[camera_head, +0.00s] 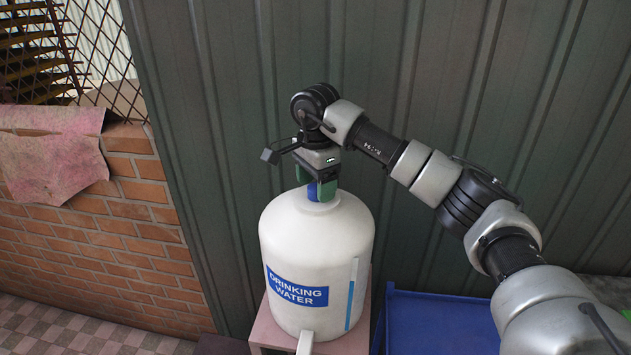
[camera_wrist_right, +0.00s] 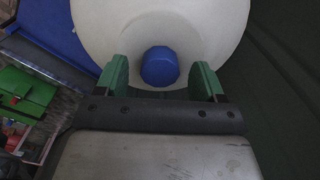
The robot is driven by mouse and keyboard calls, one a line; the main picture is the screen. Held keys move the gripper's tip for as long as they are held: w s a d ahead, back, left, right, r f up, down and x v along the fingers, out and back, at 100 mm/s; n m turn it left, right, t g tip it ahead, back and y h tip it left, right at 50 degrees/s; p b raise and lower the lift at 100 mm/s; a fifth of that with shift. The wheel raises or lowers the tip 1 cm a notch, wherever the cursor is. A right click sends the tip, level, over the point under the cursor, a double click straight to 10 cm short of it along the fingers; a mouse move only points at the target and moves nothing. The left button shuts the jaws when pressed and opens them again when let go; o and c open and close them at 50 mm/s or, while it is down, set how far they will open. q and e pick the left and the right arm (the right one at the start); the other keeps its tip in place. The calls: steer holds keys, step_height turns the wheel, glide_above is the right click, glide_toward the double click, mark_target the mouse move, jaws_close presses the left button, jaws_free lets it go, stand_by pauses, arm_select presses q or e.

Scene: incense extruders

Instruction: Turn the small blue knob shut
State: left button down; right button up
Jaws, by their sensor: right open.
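The small blue knob (camera_head: 313,193) sits on top of a white water tank (camera_head: 316,240) labelled "DRINKING WATER". In the head view my right gripper (camera_head: 315,186) points down over the tank top, and its green fingers partly hide the knob. In the right wrist view the round blue knob (camera_wrist_right: 160,66) shows between the two open fingers of my right gripper (camera_wrist_right: 160,78). There is a visible gap on each side, and neither finger appears to touch the knob. My left gripper is not in view.
The tank stands on a pinkish stand (camera_head: 262,338). A blue bin (camera_head: 440,325) is right of it. A green corrugated wall (camera_head: 215,120) is close behind, and a brick wall (camera_head: 150,215) is at the left. A green box (camera_wrist_right: 25,92) shows in the wrist view.

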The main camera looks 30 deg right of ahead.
steer(key=shift+f, duration=0.5)
steer(key=c, duration=0.9)
